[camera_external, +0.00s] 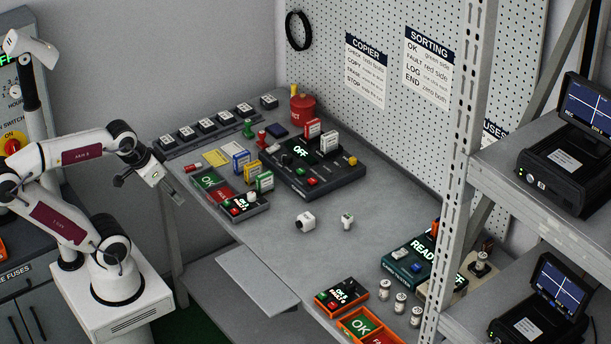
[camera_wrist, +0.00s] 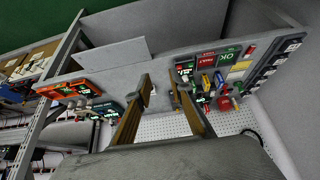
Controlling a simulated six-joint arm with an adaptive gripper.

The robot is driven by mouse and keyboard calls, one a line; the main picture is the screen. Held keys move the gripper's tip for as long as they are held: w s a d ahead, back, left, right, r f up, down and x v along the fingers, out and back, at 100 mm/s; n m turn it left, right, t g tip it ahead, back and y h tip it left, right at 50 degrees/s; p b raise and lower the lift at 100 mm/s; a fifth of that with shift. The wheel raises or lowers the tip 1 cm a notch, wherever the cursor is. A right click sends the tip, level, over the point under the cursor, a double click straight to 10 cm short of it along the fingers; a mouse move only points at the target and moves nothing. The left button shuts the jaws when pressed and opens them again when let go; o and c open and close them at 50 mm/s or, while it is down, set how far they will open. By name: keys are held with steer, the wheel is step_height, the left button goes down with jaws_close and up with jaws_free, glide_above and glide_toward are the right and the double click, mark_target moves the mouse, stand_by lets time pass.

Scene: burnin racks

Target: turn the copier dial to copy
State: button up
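The copier appears to be the dark box (camera_external: 325,184) with a lit OFF display (camera_external: 301,152), near the pegboard at the back of the bench. A small dark knob (camera_external: 285,159) at the display's left may be the dial; its pointer is too small to read. Two white-labelled cartridges stand at its rear. My gripper (camera_external: 170,188) is off the bench's left edge, well apart from the copier. In the wrist view my gripper (camera_wrist: 162,92) shows two spread fingers with nothing between them. The box is partly hidden there behind the right finger.
A green OK tray (camera_external: 207,180) and small coloured boxes stand between my gripper and the copier. A red canister (camera_external: 303,107) stands behind. A metal rack post (camera_external: 459,170) rises at right. The bench middle is mostly clear, with a small white block (camera_external: 306,222).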

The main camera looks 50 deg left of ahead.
steer(key=shift+o, duration=1.1)
steer(key=shift+w+d, duration=0.1)
steer(key=shift+w, duration=0.1)
steer(key=w+d+r+n+t, duration=0.1)
steer(key=w+d+n+t, duration=0.15)
steer(key=w, duration=1.25)
steer(key=w+d+r+n+t, duration=0.1)
steer(key=w+d+t, duration=0.15)
steer(key=w, duration=1.35)
steer(key=w+a+f+n+t+y, duration=0.1)
steer(key=w+a+f+n+y, duration=0.15)
steer(key=w+a+f, duration=0.5)
steer(key=n+g+y, duration=0.2)
steer(key=n+y, duration=0.1)
steer(key=y, duration=0.4)
glide_toward(287, 157)
steer(key=shift+w+a+f, duration=0.25)
steer(key=shift+w+a, duration=0.25)
steer(key=shift+x, duration=3.95)
